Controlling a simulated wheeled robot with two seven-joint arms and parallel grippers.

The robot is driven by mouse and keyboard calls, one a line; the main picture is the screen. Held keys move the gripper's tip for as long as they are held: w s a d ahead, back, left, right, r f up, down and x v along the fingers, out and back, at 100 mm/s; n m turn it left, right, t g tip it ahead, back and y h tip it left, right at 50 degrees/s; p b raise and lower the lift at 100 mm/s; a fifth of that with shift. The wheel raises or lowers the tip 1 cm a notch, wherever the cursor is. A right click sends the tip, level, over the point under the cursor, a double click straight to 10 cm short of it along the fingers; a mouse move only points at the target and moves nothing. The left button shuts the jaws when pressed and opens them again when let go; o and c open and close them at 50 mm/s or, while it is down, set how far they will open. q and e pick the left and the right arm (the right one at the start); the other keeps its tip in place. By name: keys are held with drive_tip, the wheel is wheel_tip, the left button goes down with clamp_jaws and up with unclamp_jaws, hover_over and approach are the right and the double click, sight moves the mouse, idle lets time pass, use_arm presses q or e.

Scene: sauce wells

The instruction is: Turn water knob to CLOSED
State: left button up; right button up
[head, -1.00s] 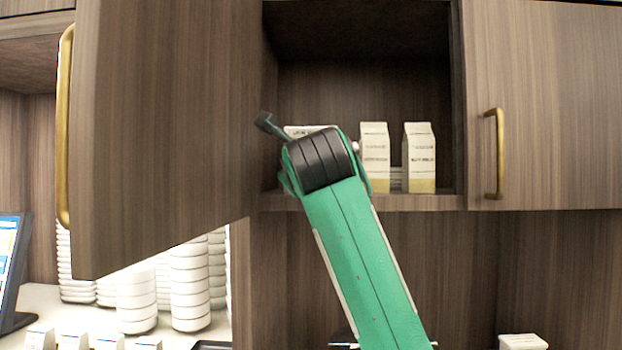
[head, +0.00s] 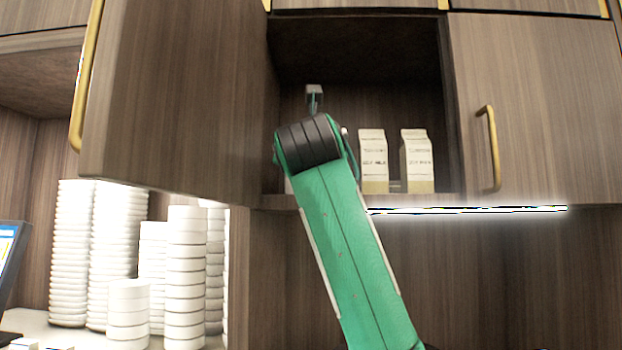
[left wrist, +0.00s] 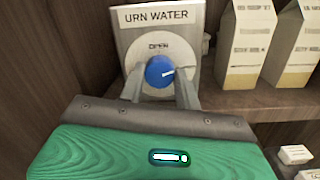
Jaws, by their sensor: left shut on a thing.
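A round blue knob (left wrist: 160,71) with a white pointer mark sits on a pale round dial on a grey plate (left wrist: 128,45) labelled URN WATER, in the left wrist view. The word OPEN is printed above the knob. The white mark points to the right and slightly up. My left gripper (left wrist: 160,80) has one finger on each side of the knob and is shut on it. My right gripper is in neither view.
Two milk cartons (head: 373,160) (head: 417,160) stand on the cabinet shelf just right of my wrist. An open cabinet door (head: 180,100) hangs on the left, and a shut door (head: 540,110) is on the right. White stacked dishes (head: 187,280) stand below left.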

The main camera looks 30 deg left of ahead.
use_arm(q)
drive_tip(key=shift+m+h+b, duration=0.3)
drive_tip(key=shift+m+b, duration=1.05)
drive_tip(key=shift+m, duration=0.85)
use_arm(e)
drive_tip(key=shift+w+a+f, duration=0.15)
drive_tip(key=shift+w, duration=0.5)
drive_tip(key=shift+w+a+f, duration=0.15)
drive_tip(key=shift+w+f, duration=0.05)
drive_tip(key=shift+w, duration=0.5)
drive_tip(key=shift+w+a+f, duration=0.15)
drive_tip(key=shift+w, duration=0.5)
use_arm(q)
drive_tip(key=o, duration=1)
drive_tip(key=shift+s, duration=0.1)
